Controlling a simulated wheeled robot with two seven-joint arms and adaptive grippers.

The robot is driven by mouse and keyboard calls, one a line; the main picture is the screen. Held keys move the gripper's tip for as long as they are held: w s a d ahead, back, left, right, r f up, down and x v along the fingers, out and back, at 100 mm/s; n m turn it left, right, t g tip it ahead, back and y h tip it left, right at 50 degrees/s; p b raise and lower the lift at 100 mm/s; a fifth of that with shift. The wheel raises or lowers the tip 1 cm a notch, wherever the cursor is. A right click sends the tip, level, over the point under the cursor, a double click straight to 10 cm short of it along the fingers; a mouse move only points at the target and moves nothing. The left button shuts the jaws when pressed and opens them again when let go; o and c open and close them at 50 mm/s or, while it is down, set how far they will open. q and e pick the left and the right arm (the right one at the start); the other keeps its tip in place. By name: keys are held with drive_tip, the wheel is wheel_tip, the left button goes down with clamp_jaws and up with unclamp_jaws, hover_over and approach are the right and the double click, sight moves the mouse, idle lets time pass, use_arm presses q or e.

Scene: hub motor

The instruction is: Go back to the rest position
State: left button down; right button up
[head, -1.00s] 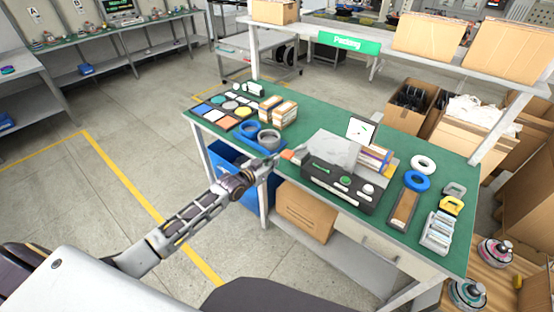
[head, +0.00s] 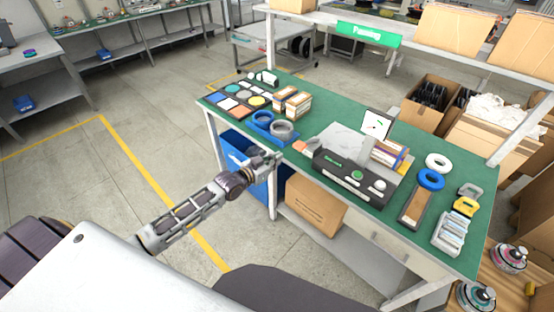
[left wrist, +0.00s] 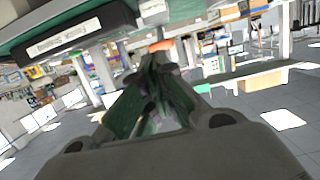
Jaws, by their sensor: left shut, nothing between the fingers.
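My left gripper (head: 274,157) is shut and empty in the head view. It is just off the near edge of the green-topped packing table (head: 318,117), beside the blue bin's upper part. The left wrist view shows its fingers (left wrist: 158,65) close together, blurred, with nothing held. An orange-tipped item (head: 306,146) lies on the table just right of the gripper, apart from it. My right gripper is in neither view.
On the table are a black device (head: 347,177), tape rolls (head: 431,179), and small boxes (head: 297,102). A blue bin (head: 238,150) and a cardboard box (head: 315,203) stand under it. The floor (head: 75,165) to the left is clear.

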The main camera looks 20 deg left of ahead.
use_arm(q)
drive_tip(key=shift+a, duration=0.1)
idle(0.8)
drive_tip(key=a+f+g+y, duration=0.2)
drive_tip(key=a+f+y, duration=0.1)
drive_tip(key=a+f, duration=0.75)
drive_tip(key=s+a+f+g+y, duration=0.1)
drive_tip(key=s+a+f+g, duration=0.15)
drive_tip(key=s+f, duration=0.45)
drive_tip(key=s+a+f+g+y, duration=0.1)
drive_tip(key=s+a+f, duration=0.3)
drive_tip(key=f, duration=0.7)
drive_tip(key=s+a+f+g+y, duration=0.1)
drive_tip(key=s+a+f+y, duration=0.15)
drive_tip(key=s+f, duration=0.45)
drive_tip(key=s+d+f+g, duration=0.3)
drive_tip(key=s+f+g, duration=0.2)
drive_tip(key=s+f, duration=1.35)
drive_tip(key=s+d+f+n+g+h, duration=0.1)
drive_tip(key=s+d+f+g+h, duration=0.1)
drive_tip(key=s+d, duration=1.3)
drive_tip(key=shift+s+d+f+n, duration=0.3)
drive_tip(key=shift+s+d+f, duration=0.1)
drive_tip(key=shift+s, duration=0.8)
